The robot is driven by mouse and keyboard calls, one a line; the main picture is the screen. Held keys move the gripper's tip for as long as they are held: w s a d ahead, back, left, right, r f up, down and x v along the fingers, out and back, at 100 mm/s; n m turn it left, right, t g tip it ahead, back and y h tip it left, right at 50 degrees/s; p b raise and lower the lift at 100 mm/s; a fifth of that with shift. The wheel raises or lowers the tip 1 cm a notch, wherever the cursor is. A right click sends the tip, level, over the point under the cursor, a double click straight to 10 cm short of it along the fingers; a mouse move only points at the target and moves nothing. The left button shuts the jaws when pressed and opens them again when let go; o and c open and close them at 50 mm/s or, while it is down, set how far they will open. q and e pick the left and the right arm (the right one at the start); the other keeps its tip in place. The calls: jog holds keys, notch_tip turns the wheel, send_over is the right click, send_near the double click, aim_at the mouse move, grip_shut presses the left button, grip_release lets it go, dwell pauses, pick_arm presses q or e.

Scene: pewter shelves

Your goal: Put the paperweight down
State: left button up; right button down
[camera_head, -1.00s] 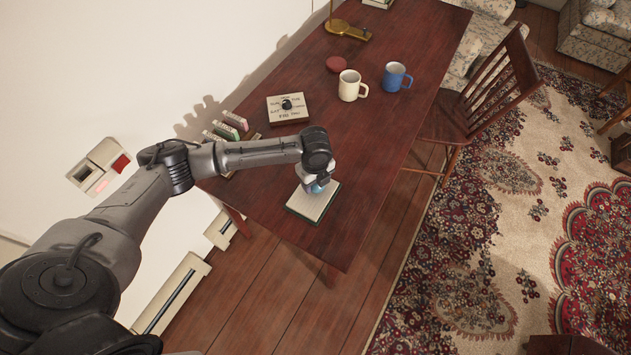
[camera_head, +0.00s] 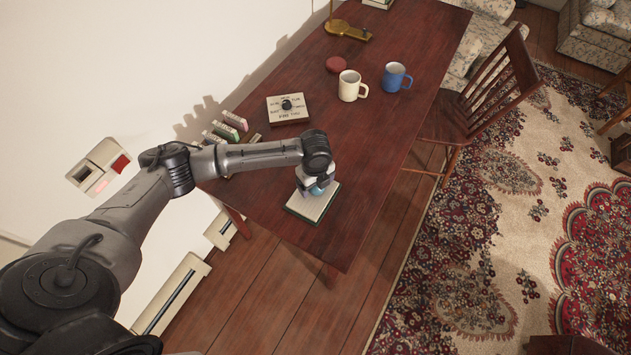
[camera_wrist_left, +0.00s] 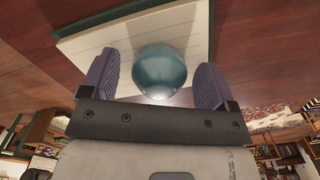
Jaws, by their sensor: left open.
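The paperweight (camera_wrist_left: 159,70) is a glossy blue-green ball. In the left wrist view it rests on the pale page of a notepad (camera_wrist_left: 95,38) and sits between the two fingers of my left gripper (camera_wrist_left: 158,82). The fingers are open, with a visible gap on each side of the ball. In the head view the paperweight (camera_head: 317,191) shows in part below my left gripper (camera_head: 312,187), over the green-edged notepad (camera_head: 313,207) near the table's near end. My right gripper is in neither view.
On the wooden table (camera_head: 365,160) stand a square box with a dark knob (camera_head: 288,109), a cream mug (camera_head: 350,87), a blue mug (camera_head: 395,77), a red round object (camera_head: 336,64) and a brass lamp base (camera_head: 348,30). A wooden chair (camera_head: 490,92) is at the right. Bare table lies right of the notepad.

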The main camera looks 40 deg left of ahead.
pick_arm(q)
notch_tip(320, 180, up, 12)
jog(key=p, duration=0.2)
jog(key=s+d+f+n+h, duration=0.1)
jog(key=s+d+f, duration=0.1)
jog(key=s+d, duration=0.1)
jog(key=s+d+f+n+t, duration=0.1)
jog(key=s+d+f+n, duration=0.1)
jog(key=d, duration=0.4)
jog(key=s+d+f+n+t+h, duration=0.1)
jog(key=s+d+f+n, duration=0.1)
jog(key=s+d+f, duration=0.2)
jog(key=shift+s+d+h, duration=0.15)
jog(key=shift+s+h, duration=0.15)
jog(key=shift+s, duration=0.8)
jog(key=s+a+n+y, duration=0.1)
jog(key=s+a+n, duration=0.1)
jog(key=s+n, duration=0.5)
jog(key=s+a+n+t+y, duration=0.1)
jog(key=s+a+n, duration=0.1)
jog(key=s+n, duration=0.4)
jog(key=s, duration=0.3)
jog(key=shift+a+f+n+t, duration=0.3)
jog(key=shift+a+f+n, duration=0.1)
